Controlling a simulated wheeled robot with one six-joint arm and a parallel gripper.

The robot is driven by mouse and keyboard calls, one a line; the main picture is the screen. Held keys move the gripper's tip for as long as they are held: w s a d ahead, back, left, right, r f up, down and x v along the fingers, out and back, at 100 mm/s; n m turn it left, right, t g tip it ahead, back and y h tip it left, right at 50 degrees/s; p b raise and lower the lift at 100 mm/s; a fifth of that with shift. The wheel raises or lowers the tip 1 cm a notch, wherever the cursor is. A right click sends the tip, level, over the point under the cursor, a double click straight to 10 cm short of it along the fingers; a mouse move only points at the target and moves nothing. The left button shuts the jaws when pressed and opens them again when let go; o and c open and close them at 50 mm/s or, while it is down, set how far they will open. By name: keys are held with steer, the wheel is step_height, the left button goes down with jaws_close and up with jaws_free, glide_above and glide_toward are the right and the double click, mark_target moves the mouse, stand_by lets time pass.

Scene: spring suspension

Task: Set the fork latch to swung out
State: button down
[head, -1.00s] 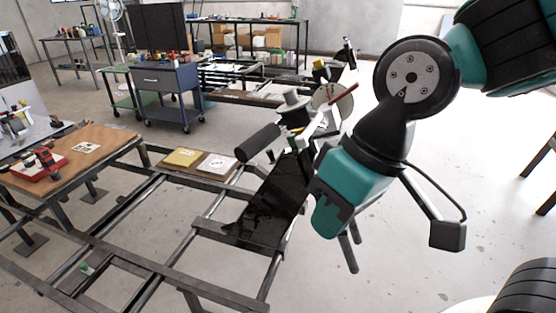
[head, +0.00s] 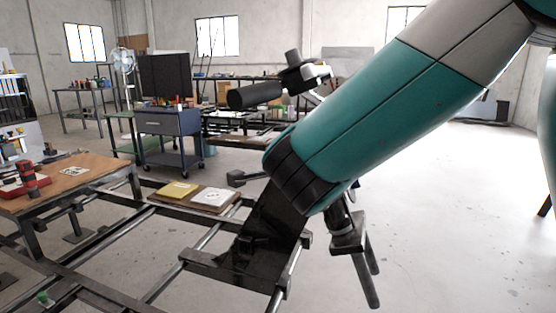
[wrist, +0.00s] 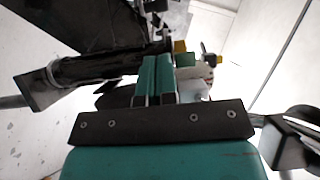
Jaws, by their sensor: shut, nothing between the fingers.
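My gripper (wrist: 155,78) shows in the middle of the wrist view. Its two teal fingers are together with nothing between them. A dark cylinder (wrist: 108,66) with a flanged end lies just left of the fingers; I cannot tell whether they touch. Small yellow and pale parts (wrist: 196,74) sit just right of the fingertips. I cannot clearly make out the fork latch or its position. In the head view my teal arm crosses the picture and the gripper cannot be made out.
A dark panel (head: 258,240) stands on the metal frame (head: 165,285). A board with a yellow and a white sheet (head: 198,194) lies on the frame. A wooden bench (head: 75,182) is at left, a blue tool cart (head: 168,135) behind. Open floor lies at right.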

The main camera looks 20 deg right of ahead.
steer(key=shift+w, duration=0.1)
steer(key=p+x, duration=0.1)
steer(key=x, duration=0.8)
steer(key=shift+w+p, duration=0.35)
steer(key=shift+w, duration=0.05)
steer(key=shift+d+f+b, duration=0.1)
steer(key=shift+f+b, duration=0.15)
steer(key=shift+b, duration=0.15)
